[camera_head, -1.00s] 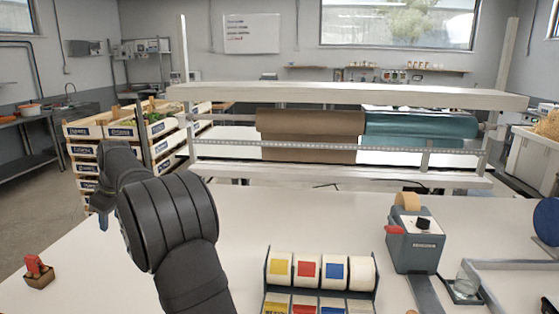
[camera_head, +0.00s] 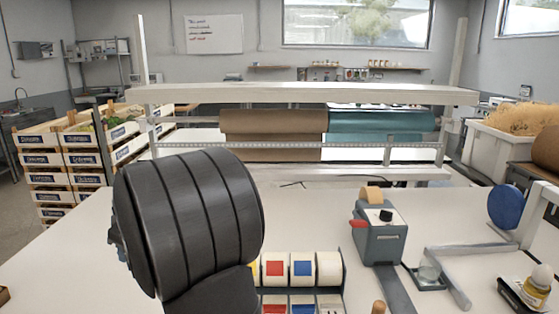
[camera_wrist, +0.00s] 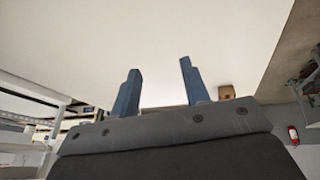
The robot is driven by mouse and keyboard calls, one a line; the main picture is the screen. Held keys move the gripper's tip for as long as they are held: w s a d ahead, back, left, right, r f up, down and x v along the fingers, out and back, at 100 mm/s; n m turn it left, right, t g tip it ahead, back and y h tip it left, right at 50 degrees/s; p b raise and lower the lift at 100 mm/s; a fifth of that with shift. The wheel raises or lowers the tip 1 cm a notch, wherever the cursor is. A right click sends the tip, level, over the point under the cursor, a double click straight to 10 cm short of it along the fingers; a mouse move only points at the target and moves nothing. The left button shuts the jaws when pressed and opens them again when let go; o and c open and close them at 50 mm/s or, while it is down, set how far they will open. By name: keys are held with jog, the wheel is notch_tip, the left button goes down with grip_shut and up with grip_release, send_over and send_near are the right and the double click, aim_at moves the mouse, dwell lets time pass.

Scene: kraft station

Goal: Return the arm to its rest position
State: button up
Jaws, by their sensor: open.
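My gripper (camera_wrist: 160,75) shows in the wrist view with its two blue-grey fingers apart and nothing between them. Behind the fingers is the plain white surface of the table (camera_wrist: 200,30). In the head view my dark arm stands large at the left of the white table (camera_head: 80,270), and it hides the gripper's fingers there.
A label rack (camera_head: 302,270) with coloured rolls stands right beside my arm. A roll stand (camera_head: 300,92) with brown and teal rolls is behind. Crates (camera_head: 60,160) stand back left.

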jog(key=d, duration=0.1)
jog(key=s+d+f, duration=0.1)
jog(key=d, duration=0.2)
jog(key=shift+s+d+f, duration=0.1)
jog(key=shift+s+f, duration=0.05)
jog(key=shift+s, duration=0.1)
jog(key=w+a+r, duration=0.1)
jog(key=a+r, duration=0.1)
jog(key=a, duration=0.7)
jog(key=w+a+r, duration=0.2)
jog(key=a, duration=0.7)
jog(key=shift+w+a+n+g, duration=0.15)
jog(key=shift+n+g, duration=0.25)
